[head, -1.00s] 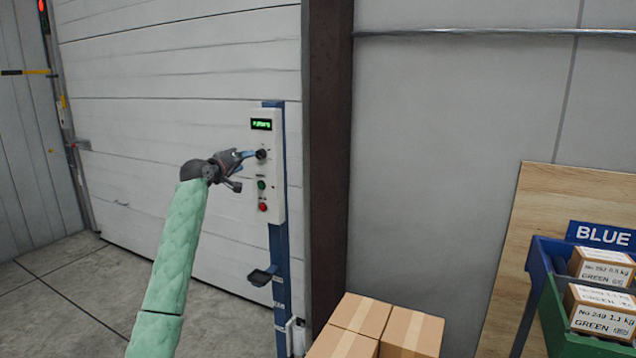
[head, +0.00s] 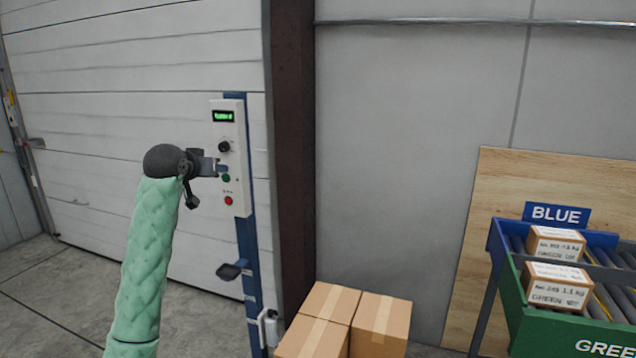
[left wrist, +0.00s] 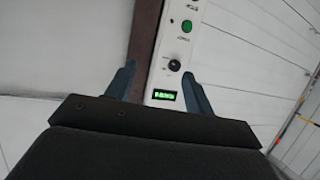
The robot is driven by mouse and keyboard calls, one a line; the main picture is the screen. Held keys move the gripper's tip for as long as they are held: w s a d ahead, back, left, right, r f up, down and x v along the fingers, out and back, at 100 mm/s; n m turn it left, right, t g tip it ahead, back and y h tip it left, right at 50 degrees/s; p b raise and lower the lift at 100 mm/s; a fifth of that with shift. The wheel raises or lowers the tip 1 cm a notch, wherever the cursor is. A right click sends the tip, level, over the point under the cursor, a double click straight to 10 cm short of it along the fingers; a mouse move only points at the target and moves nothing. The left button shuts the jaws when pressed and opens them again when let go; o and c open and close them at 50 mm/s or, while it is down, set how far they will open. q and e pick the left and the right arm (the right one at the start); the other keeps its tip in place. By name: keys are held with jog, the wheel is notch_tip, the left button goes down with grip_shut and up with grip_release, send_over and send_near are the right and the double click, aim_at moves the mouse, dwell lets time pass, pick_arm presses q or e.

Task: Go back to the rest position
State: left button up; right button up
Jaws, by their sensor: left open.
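My left gripper (head: 216,167) is open and empty in the head view, just left of a white control panel (head: 239,190) on a blue post. The panel has a green display (head: 223,116), a black knob (head: 224,146), a green button (head: 226,178) and a red button (head: 228,201). In the left wrist view the two fingers of my left gripper (left wrist: 158,85) stand apart, with the panel's knob (left wrist: 174,65) and display (left wrist: 163,95) showing between them. No contact with the panel can be made out. My right gripper is not in view.
Cardboard boxes (head: 380,318) stand on the floor right of the blue post (head: 246,262). At the right, a roller rack with BLUE (head: 556,215) and GREEN (head: 575,331) labels holds two cartons. A white sectional door (head: 80,120) is behind my arm. Floor at the left is clear.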

pick_arm(q)
jog(key=s+d+f+m+g+y+p, duration=0.15)
jog(key=s+d+f, duration=0.35)
jog(key=s+f, duration=0.9)
jog(key=s+d+f+g+h, duration=0.1)
jog(key=s+d+f+g, duration=0.3)
jog(key=s+f, duration=1)
jog(key=s+d+f+g+p, duration=0.1)
jog(key=s+d+f+g, duration=0.1)
jog(key=s+f, duration=1)
jog(key=s+d+f+g+p, duration=0.1)
jog(key=s+d+f+g, duration=0.2)
jog(key=s+f, duration=0.9)
jog(key=s+g, duration=0.1)
jog(key=s, duration=0.7)
jog(key=shift+d, duration=0.2)
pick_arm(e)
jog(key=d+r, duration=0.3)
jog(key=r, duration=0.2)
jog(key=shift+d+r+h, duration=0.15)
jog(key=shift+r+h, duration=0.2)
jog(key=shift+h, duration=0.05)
pick_arm(q)
jog(key=shift+s+n, duration=0.1)
jog(key=shift+n, duration=0.25)
